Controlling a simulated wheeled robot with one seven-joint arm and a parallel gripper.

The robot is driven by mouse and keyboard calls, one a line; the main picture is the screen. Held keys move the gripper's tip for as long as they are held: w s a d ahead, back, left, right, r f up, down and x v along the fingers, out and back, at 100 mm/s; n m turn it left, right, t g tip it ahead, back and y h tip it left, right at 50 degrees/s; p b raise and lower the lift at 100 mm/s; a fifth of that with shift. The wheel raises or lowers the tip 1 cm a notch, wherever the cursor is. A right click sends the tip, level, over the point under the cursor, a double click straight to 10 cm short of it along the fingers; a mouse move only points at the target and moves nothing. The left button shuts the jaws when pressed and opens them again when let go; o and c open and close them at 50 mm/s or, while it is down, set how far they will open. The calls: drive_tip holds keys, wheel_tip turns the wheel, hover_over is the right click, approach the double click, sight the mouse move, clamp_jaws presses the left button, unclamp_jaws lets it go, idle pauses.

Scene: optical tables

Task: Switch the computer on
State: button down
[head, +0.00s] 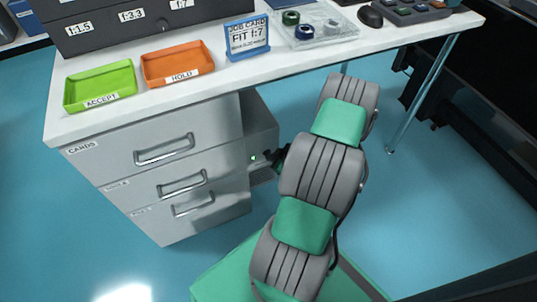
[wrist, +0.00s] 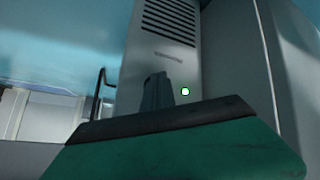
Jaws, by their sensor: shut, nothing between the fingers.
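The computer is a grey tower (head: 258,108) under the desk, just right of the drawer unit. In the wrist view its front (wrist: 165,60) shows dark vent slots at the top and a small label below them. A small round button or light (wrist: 185,91) on that front glows white-green; it shows as a green dot (head: 253,157) in the head view. My gripper (wrist: 157,80) is shut and empty, its fingers pointing at the tower front, just left of the light in the picture. In the head view my gripper (head: 270,156) is small and dark beside the tower. I cannot tell whether it touches.
The drawer unit (head: 170,165) with several handles stands left of the tower. Above is the white desktop (head: 215,70) with a green tray (head: 100,87), an orange tray (head: 178,64) and a job card (head: 247,37). The blue floor right of my arm is clear up to a desk leg (head: 425,90).

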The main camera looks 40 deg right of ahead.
drive_tip(key=shift+s, duration=0.1)
drive_tip(key=shift+s+a, duration=0.15)
drive_tip(key=shift+s, duration=0.2)
drive_tip(key=s, duration=0.2)
drive_tip(key=s+a, duration=0.1)
drive_tip(key=s, duration=0.2)
drive_tip(key=shift+s+a, duration=0.35)
drive_tip(key=shift+d, duration=0.1)
